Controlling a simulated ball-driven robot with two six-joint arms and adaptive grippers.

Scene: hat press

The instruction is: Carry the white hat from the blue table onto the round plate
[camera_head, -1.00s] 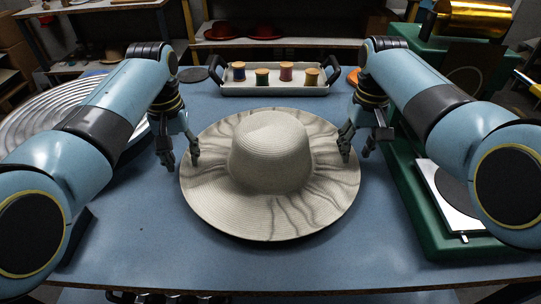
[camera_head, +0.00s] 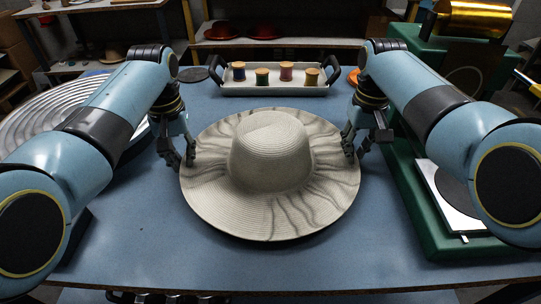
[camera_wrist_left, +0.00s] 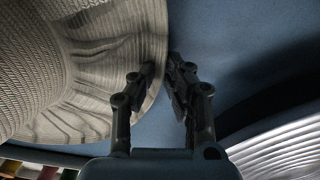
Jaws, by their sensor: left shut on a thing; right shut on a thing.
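The white hat (camera_head: 268,152), a pale woven one with a wide wavy brim and grey streaks, sits crown up on the blue table (camera_head: 310,262). In the left wrist view its brim (camera_wrist_left: 85,75) fills the left side. My left gripper (camera_head: 187,158) is shut on the brim's left edge; its fingers also show in the left wrist view (camera_wrist_left: 163,75). My right gripper (camera_head: 350,152) is shut on the brim's right edge, partly hidden. A large ridged round metal plate (camera_head: 40,112) is at the left, partly behind my left arm.
A white tray (camera_head: 275,90) with several thread spools stands behind the hat. A green machine (camera_head: 420,215) with a white panel carrying a dark disc (camera_head: 452,187) stands at the right. The table in front of the hat is clear. Red hats sit on a back shelf.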

